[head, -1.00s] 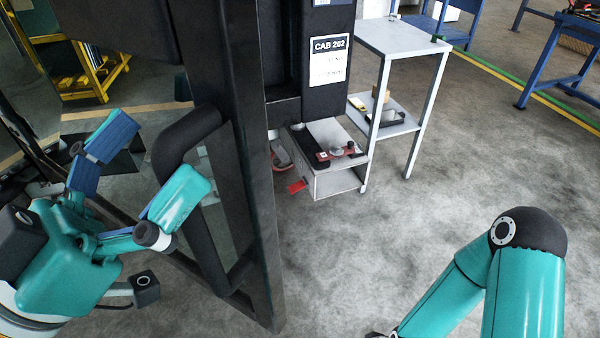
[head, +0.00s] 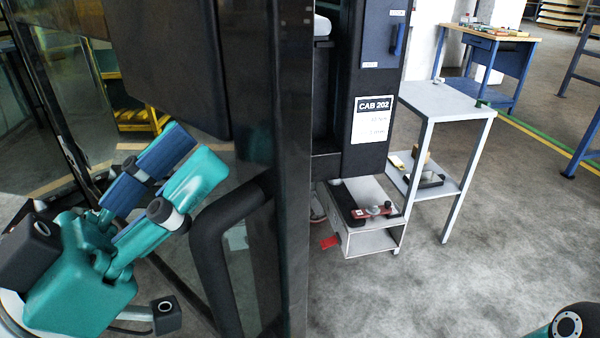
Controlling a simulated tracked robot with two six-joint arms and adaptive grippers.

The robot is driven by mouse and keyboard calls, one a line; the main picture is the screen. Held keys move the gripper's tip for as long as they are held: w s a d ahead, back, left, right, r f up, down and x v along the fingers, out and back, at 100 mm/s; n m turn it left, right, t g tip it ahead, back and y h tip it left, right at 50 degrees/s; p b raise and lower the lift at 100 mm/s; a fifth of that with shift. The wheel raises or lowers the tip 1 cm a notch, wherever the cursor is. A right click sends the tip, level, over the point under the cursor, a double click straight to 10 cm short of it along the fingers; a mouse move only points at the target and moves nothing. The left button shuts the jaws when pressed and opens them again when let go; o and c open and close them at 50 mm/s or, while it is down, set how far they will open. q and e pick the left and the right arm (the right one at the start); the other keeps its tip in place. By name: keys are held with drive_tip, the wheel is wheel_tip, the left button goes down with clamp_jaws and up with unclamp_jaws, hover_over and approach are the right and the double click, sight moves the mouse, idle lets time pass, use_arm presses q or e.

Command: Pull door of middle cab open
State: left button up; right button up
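The dark, glazed cab door (head: 292,170) stands at the left centre in the head view. Its edge is clear of the cab post (head: 370,90) labelled CAB 202, with a gap showing between them. A thick black loop handle (head: 210,265) is on the door's near face. My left gripper (head: 198,145) is left of the handle, its teal fingers pointing up and right. The fingers look parallel with a narrow gap, one blue pad showing. They are not around the handle; whether they touch the door is unclear.
A grey step box (head: 370,242) with small items sits below the cab post. A grey two-shelf trolley (head: 448,100) stands right of it. A blue workbench (head: 490,45) is behind.

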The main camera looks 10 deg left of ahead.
sight(182, 10)
use_arm(q)
drive_tip(key=shift+f, duration=0.1)
idle(0.3)
drive_tip(key=shift+d, duration=0.1)
wheel_tip(182, 10, up, 9)
drive_tip(key=shift+s+f, duration=0.1)
drive_tip(key=shift+f, duration=0.05)
drive_tip(key=shift+r, duration=0.7)
drive_tip(key=shift+a, duration=0.2)
